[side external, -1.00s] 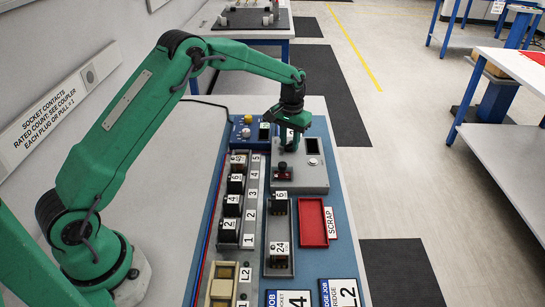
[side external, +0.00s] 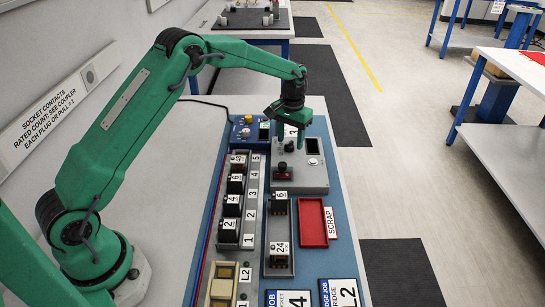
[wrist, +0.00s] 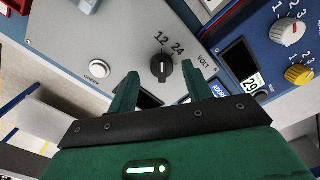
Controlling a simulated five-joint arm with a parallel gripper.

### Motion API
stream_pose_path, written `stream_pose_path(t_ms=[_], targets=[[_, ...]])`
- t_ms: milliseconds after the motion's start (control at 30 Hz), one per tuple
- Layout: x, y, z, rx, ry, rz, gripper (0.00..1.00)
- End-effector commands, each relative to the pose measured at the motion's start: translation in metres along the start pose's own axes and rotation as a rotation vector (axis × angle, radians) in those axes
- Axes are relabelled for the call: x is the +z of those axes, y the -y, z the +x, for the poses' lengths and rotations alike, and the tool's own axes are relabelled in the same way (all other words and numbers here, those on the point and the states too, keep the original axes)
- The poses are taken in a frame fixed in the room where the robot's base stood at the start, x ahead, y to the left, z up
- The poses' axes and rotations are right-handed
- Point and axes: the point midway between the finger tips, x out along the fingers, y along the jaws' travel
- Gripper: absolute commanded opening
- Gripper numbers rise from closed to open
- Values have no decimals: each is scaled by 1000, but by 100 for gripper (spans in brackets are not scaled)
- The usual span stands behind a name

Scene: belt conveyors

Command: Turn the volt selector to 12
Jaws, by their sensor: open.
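The volt selector is a black knob (wrist: 162,70) on a grey panel marked 12, 24 and VOLT in the wrist view. A pale line on the knob points up in the picture, roughly toward the 12; its exact setting is hard to tell. My gripper (wrist: 166,72) is open and empty, with one green finger to each side of the knob in that view. In the side view my gripper (side external: 291,130) is over the grey box (side external: 312,178), and the knob (side external: 289,147) shows below it. I see no contact with the knob.
A white button (wrist: 98,69) and a dark display sit near the knob. A blue unit with white (wrist: 288,30) and yellow (wrist: 298,74) knobs is at the right in the wrist view. A red scrap tray (side external: 313,224) and a row of black blocks are nearer the side camera.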

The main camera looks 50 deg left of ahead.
Motion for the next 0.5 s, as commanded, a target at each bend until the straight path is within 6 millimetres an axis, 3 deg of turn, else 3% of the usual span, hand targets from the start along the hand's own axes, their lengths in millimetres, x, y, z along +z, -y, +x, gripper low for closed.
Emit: stream_pose_path(t_ms=[500], targets=[[0,-1,-60,0,1,1,50]])
